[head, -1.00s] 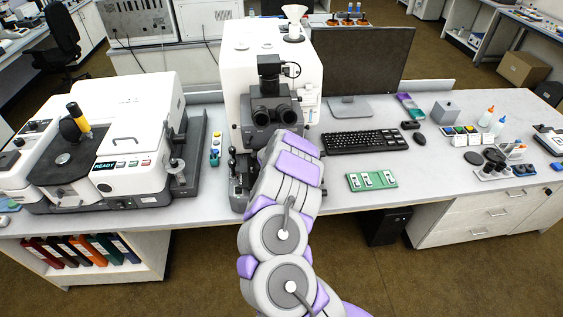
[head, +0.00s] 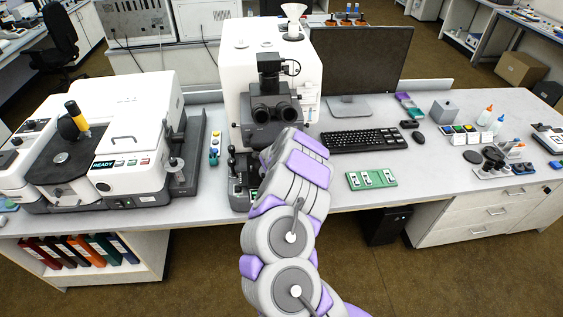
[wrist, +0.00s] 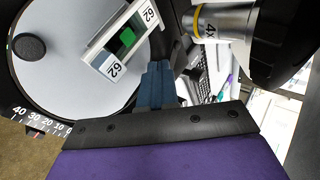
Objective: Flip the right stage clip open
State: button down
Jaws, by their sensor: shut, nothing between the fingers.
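The white infrared microscope (head: 243,70) stands at the back of the bench, and my arm hides most of its stage in the head view. In the wrist view the round pale stage (wrist: 60,70) carries a slide (wrist: 118,40) marked "62" at both ends, with a green patch in its middle. My gripper (wrist: 156,70) shows as blue-grey fingers close together and empty, beside the slide's lower right end. I cannot pick out the right stage clip; dark parts near the fingers are unclear. My gripper is hidden in the head view.
A 4x objective (wrist: 222,22) hangs close to the right of the slide. A dark round knob (wrist: 28,47) sits at the stage's left. A keyboard (head: 364,140) and a green slide tray (head: 371,179) lie right of my arm.

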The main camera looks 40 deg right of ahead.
jog(key=shift+s+a, duration=0.1)
dwell(0.3)
jog(key=p+v, duration=0.2)
jog(key=v, duration=1.5)
jog(key=shift+a, duration=0.15)
